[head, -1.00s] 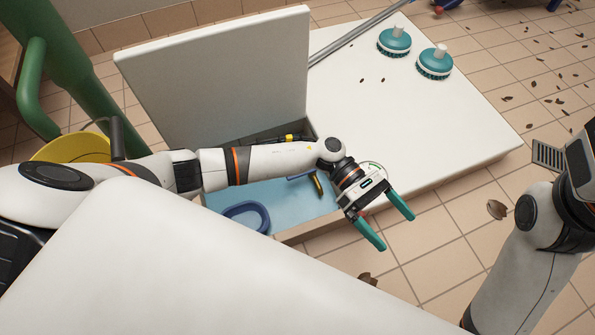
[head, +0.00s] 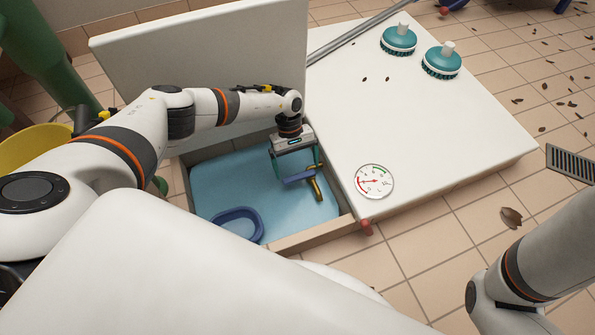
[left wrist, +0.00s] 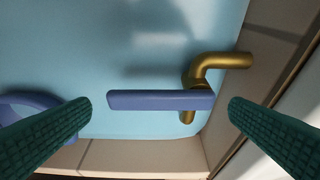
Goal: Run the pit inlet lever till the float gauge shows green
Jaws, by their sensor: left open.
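The inlet lever (head: 297,179) is a flat blue handle on a brass pipe (head: 317,190) in the right part of the open pit (head: 185,185). My left gripper (head: 298,174) is open, reaching down over the lever. In the left wrist view the lever (left wrist: 155,100) lies crosswise between the two spread green fingers, with gaps visible at both ends. The round float gauge (head: 374,181) is on the white top right of the pit; its red needle points left, and the colour under its tip is too small to tell. My right gripper is out of view.
A blue oval ring (head: 237,222) lies at the pit's front left. A raised white lid (head: 200,60) stands behind the pit. Two teal brushes (head: 398,41) and a grey pole (head: 360,33) rest on the white top (head: 450,115). A floor grate (head: 573,163) is at far right.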

